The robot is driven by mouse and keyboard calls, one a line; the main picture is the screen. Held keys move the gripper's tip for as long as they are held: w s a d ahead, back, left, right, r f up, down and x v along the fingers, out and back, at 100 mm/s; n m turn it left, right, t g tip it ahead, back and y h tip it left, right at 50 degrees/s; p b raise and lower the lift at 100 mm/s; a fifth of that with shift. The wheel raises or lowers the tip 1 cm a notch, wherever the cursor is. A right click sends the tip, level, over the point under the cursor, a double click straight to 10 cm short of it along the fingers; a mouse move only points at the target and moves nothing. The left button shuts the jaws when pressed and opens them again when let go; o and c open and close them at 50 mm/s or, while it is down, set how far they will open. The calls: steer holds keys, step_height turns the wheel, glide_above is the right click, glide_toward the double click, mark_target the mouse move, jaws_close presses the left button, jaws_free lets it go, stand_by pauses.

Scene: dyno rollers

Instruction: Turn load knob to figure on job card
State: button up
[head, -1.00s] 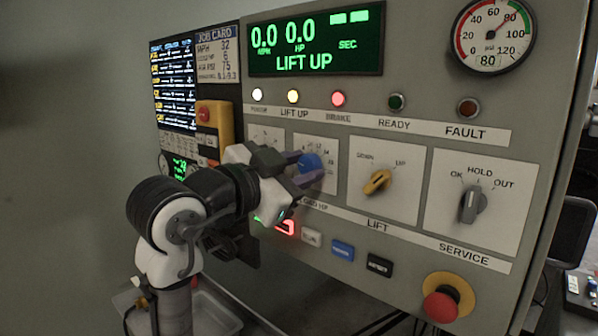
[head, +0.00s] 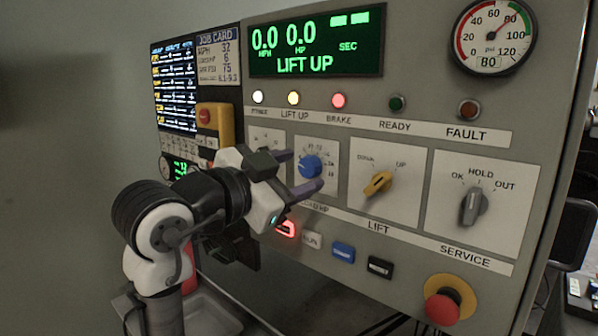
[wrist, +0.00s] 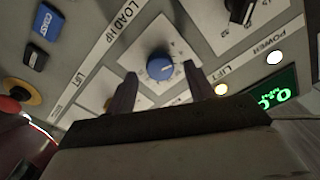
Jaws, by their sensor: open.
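The blue load knob (head: 310,167) sits on a white dial plate above the LOAD HP label; it also shows in the wrist view (wrist: 160,67). Its scale figures and exact pointer setting are too small to read surely. My gripper (head: 304,171) is open, with its purple fingers spread either side of the knob in the head view. In the wrist view the gripper (wrist: 160,87) has its fingertips short of the knob, with visible space between. The job card (head: 218,55) at upper left appears to read MPH 32, load HP 6 and air psi 75.
A yellow lift knob (head: 377,184), a grey service knob (head: 473,206) and a red emergency button (head: 442,307) lie to the right. The display (head: 315,42) reads 0.0 MPH, 0.0 HP, LIFT UP. Push buttons (head: 343,252) sit below the knobs.

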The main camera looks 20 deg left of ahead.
steer(key=b+v, duration=0.1)
steer(key=v, duration=1.1)
steer(key=shift+s, duration=0.15)
steer(key=shift+a, duration=0.1)
